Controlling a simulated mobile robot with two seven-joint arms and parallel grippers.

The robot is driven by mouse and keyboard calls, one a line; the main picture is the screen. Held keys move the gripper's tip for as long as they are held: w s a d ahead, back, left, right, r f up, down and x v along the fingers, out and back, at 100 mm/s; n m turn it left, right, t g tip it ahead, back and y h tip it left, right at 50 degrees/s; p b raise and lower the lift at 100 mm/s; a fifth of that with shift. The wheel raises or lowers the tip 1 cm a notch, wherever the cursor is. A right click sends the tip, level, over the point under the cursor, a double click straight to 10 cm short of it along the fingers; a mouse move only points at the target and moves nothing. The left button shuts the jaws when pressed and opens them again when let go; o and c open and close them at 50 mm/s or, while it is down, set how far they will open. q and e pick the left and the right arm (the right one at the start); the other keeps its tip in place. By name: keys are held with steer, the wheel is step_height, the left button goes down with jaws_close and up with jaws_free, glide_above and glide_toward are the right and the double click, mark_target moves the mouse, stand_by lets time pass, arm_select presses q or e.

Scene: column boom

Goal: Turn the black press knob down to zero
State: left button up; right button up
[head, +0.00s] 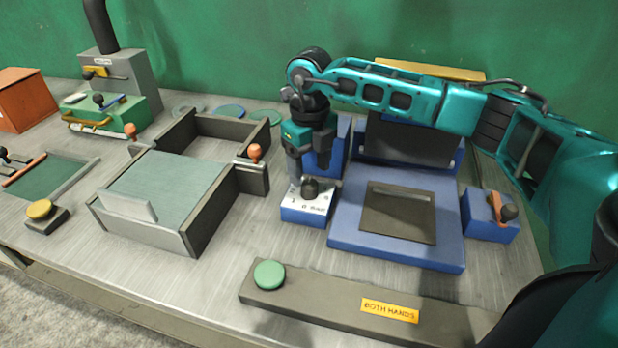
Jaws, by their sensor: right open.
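The black press knob (310,188) stands on a small blue box with a white top plate (292,208), left of the blue press. The plate carries printed marks, among them a 0 at the front. My right gripper (310,172) comes down over the knob from above, its fingers pointing down. It is open, with its fingertips right at the knob. I cannot tell whether they touch it. The knob's pointer is too small and too covered to read. My left gripper is not in view.
The blue press (345,235) with a dark plate stands to the right of the knob box. A grey tray with a sliding lid (165,185) is on the left. A long bar with a green button (270,274) lies in front. An orange-handled lever box (488,218) is at right.

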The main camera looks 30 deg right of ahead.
mark_target(309, 182)
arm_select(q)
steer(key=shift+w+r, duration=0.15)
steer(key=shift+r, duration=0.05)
arm_select(e)
steer(key=shift+f, duration=2)
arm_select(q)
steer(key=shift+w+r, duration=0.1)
arm_select(e)
steer(key=shift+c, duration=0.4)
steer(key=shift+c, duration=0.7)
steer(key=c, duration=0.8)
steer(key=shift+c, duration=0.2)
